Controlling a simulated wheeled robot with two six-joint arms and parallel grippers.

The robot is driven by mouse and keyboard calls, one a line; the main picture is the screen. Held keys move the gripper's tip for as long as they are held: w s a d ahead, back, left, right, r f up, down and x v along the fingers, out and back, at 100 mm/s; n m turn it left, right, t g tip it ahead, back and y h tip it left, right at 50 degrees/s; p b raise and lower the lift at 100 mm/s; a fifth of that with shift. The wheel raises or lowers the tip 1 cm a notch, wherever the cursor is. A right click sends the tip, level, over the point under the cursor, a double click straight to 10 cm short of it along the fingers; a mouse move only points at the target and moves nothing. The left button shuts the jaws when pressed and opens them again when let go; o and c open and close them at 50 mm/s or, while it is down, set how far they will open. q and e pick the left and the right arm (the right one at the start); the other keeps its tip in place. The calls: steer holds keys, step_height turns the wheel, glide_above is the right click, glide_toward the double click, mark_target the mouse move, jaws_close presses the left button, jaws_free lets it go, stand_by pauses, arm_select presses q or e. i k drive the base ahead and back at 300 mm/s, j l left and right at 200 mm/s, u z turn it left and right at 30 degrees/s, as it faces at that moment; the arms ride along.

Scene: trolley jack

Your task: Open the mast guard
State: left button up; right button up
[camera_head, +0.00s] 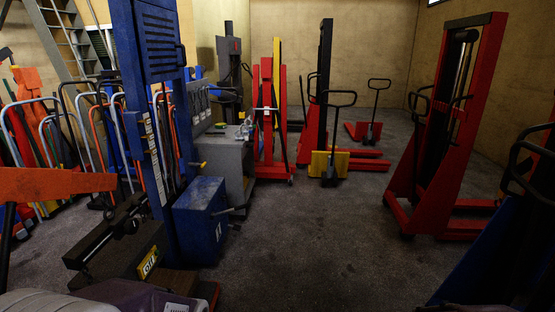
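A tall blue mast (165,120) stands upright at the left, close to me. Near its top is a blue slotted panel (158,42) that looks like a mast guard, and it looks closed against the mast. A dark curved handle (182,54) shows at the panel's right edge. I cannot tell for sure that this panel is the guard of the task. A blue box-like housing (203,220) is at the foot of the mast. Neither of my grippers shows in this view.
An orange-red bar (55,183) juts in from the left edge. A grey cabinet (225,165) stands behind the blue mast. Red stackers (465,125) and a yellow-fronted pallet truck (330,165) stand beyond. The middle floor (320,240) is clear.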

mark_target(157, 29)
steer(key=i, duration=1)
steer(key=i+u, duration=0.15)
steer(key=i, duration=0.85)
steer(key=i+l, duration=0.25)
steer(key=i, duration=0.8)
steer(key=i+j+u, duration=0.3)
steer(key=i+u, duration=0.15)
steer(key=i, duration=0.15)
steer(key=i+j+u, duration=0.15)
steer(key=i+u, duration=0.3)
steer(key=i, duration=0.2)
steer(key=i+l+u, duration=0.15)
steer(key=i+u, duration=0.3)
steer(key=i, duration=0.15)
